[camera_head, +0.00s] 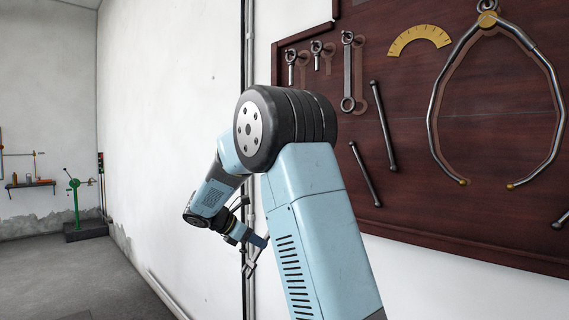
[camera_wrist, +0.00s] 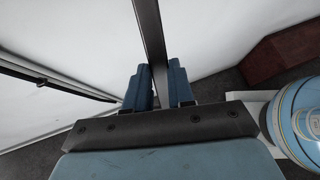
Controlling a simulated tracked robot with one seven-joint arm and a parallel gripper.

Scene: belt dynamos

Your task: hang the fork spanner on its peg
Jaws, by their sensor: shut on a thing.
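My gripper (camera_head: 262,241) is low beside the white wall, left of the tool board, partly behind my own arm. In the wrist view my gripper (camera_wrist: 160,88) is shut on a dark metal bar, which I take to be the fork spanner (camera_wrist: 150,35). The bar runs up and away between the two blue fingers; its far end is out of that view. In the head view a small pale forked end (camera_head: 249,269) shows just below the gripper. The dark red tool board (camera_head: 460,165) is to the right, apart from the gripper. I cannot tell which peg is the fork spanner's.
Ring-ended spanners (camera_head: 347,72) hang at the board's upper left. Two bars (camera_head: 384,125), a yellow gauge (camera_head: 420,40) and large calipers (camera_head: 555,110) hang on it too. A vertical pipe (camera_head: 249,60) runs up the wall. A green stand (camera_head: 75,200) is far left, beyond open floor.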

